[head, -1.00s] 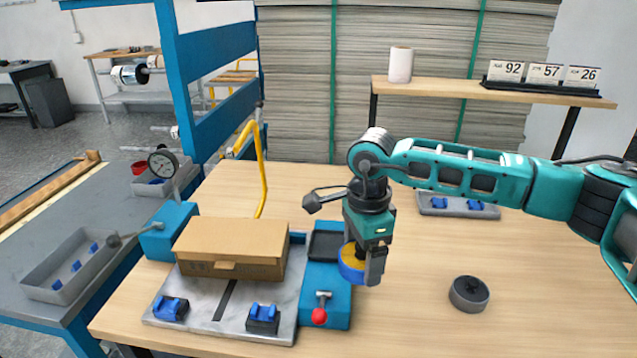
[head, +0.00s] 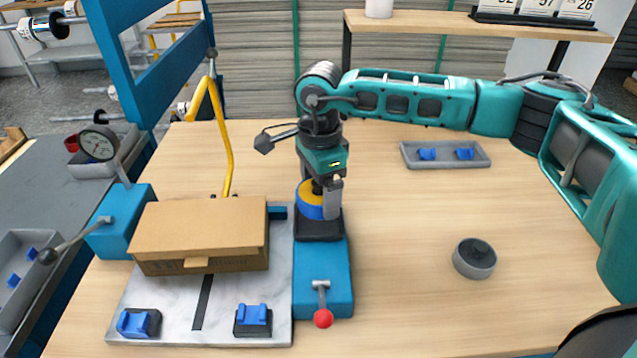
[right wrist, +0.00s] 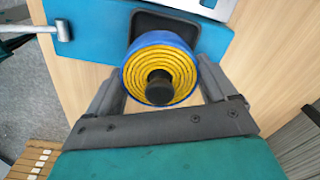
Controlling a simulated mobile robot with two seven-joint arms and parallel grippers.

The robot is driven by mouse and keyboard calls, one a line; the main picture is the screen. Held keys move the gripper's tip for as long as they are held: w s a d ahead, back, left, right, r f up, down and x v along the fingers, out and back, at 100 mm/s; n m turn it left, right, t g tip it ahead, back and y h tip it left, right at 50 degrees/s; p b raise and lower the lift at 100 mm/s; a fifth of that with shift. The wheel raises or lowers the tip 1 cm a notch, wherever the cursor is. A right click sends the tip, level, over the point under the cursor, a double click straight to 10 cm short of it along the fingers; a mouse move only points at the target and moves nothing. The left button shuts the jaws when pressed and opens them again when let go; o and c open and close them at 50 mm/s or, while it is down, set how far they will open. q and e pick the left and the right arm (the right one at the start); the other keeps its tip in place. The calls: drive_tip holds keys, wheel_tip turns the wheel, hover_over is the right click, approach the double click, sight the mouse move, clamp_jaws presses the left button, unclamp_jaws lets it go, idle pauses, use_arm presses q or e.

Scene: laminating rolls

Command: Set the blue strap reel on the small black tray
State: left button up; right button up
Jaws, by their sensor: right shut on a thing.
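The blue strap reel (head: 306,203), with a yellow wound face, is between the fingers of my right gripper (head: 322,196). The right wrist view shows the reel (right wrist: 160,62) with its yellow coils and dark hub, a finger on each side. The small black tray (head: 319,231) is on the blue base beside the marble plate. The reel is at the tray in the head view and hides part of it. The tray (right wrist: 181,24) also shows partly behind the reel in the right wrist view. I cannot tell whether reel and tray touch. My left gripper is out of view.
A cardboard box (head: 205,228) lies on the marble plate (head: 235,300) to the left. A red-knobbed lever (head: 323,318) stands in front of the tray. The table between is clear.

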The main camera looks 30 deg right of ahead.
sight(319, 203)
drive_tip(key=shift+f+b, duration=0.9)
drive_tip(key=shift+f, duration=0.9)
drive_tip(key=shift+w, duration=0.1)
drive_tip(key=shift+f+b, duration=0.5)
drive_tip(key=shift+b, duration=0.1)
drive_tip(key=o, duration=0.9)
drive_tip(key=shift+c, duration=0.2)
drive_tip(key=shift+o, duration=0.3)
